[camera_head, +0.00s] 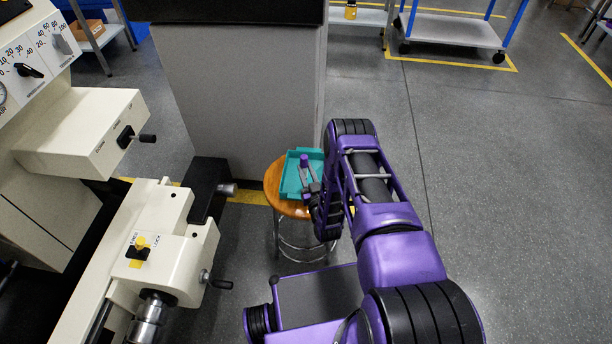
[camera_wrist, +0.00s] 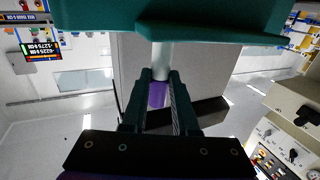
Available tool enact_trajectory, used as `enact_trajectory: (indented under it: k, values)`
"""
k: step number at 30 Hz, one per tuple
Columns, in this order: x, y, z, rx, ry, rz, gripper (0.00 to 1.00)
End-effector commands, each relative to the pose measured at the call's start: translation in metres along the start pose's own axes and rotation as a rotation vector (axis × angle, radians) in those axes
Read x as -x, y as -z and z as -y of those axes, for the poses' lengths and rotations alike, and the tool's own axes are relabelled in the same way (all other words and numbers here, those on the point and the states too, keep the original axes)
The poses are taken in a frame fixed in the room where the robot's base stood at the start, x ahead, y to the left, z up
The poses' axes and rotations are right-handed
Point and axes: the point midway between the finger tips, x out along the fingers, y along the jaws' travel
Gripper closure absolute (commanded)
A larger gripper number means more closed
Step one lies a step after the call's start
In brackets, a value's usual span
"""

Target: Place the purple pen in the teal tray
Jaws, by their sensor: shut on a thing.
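The teal tray (camera_head: 290,186) sits on a round wooden stool (camera_head: 280,205) in the head view. In the wrist view the tray (camera_wrist: 240,30) fills the top of the picture. My gripper (camera_head: 308,177) is at the tray and is shut on the purple pen (camera_head: 304,160), whose purple end shows upright above the fingers. In the wrist view the gripper (camera_wrist: 161,78) has a purple part of the pen (camera_wrist: 158,96) between its fingers. A pale shaft runs from there towards the tray; I cannot tell whether it touches the tray floor.
A cream lathe-like machine (camera_head: 165,215) with levers stands on the left. A grey cabinet (camera_head: 235,90) stands just behind the stool. A wheeled cart (camera_head: 450,28) is at the back right. The floor on the right is clear.

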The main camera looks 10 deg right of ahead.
Motion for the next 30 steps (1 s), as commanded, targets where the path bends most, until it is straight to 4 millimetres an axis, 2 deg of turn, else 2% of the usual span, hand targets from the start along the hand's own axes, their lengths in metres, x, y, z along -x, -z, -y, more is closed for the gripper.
enact_trajectory:
  k: [1, 3, 14, 15, 19, 30]
  values:
    - [0.0006, -0.0115, 0.0002, 0.000, 0.000, 0.001, 1.00]
    - [0.0004, -0.0169, 0.0002, 0.000, 0.000, 0.000, 1.00]
    - [0.0002, -0.0193, 0.0001, 0.000, 0.000, 0.000, 1.00]
    - [0.0000, -0.0189, 0.0001, 0.000, 0.000, 0.000, 0.67]
    - [0.0000, -0.0188, 0.0001, 0.000, 0.000, 0.000, 0.44]
    - [0.0000, -0.0171, 0.0000, 0.000, 0.000, 0.000, 0.43]
